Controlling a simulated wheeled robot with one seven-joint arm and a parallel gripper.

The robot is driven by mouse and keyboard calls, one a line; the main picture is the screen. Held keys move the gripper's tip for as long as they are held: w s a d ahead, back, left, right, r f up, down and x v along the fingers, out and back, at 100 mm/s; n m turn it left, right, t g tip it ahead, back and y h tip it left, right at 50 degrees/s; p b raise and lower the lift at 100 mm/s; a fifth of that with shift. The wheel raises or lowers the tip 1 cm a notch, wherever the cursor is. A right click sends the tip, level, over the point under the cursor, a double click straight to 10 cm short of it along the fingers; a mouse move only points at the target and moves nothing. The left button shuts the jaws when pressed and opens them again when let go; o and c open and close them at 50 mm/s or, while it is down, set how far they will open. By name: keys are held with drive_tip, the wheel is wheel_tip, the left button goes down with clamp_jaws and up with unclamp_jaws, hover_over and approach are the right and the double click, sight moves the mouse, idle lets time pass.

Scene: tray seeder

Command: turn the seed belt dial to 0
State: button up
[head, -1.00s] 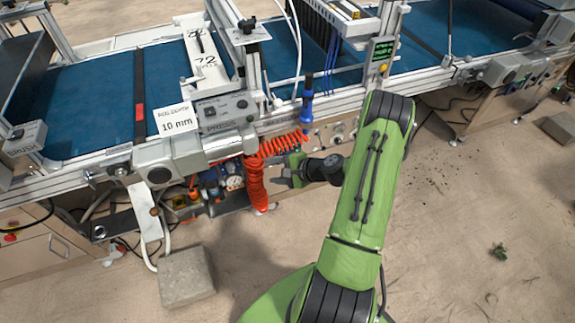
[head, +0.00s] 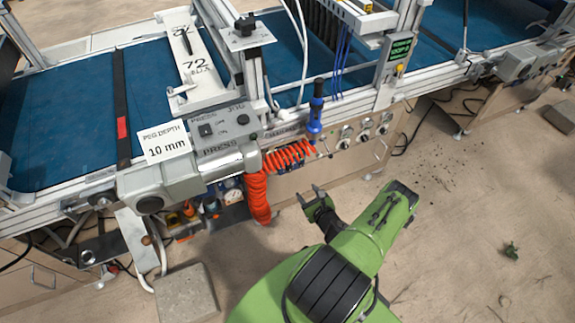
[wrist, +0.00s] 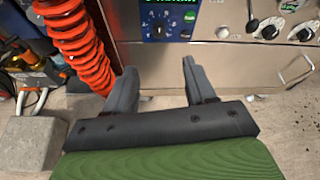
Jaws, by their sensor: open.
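A blue control panel (wrist: 169,20) with a small dial (wrist: 159,30), marks around it and a green button shows at the top of the wrist view. Several dark round knobs (wrist: 269,32) sit on the metal front to its right; they also show in the head view (head: 365,123). Labels are too small to read, so I cannot tell which is the seed belt dial or its setting. My gripper (head: 311,194) is open and empty, in front of and below the machine's front. In the wrist view, the fingers (wrist: 163,76) are spread below the blue panel, apart from it.
A coiled orange hose (head: 259,190) hangs left of my gripper. A blue-handled tool (head: 315,112) stands upright above the front panel. A concrete block (head: 187,292) lies on the floor at lower left. The floor to the right is mostly clear.

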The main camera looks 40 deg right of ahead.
sight(290, 171)
drive_tip(key=b+x, duration=0.8)
drive_tip(key=x, duration=0.7)
drive_tip(key=shift+w+f, duration=0.1)
drive_tip(key=shift+w, duration=0.05)
drive_tip(key=shift+c, duration=0.5)
clamp_jaws()
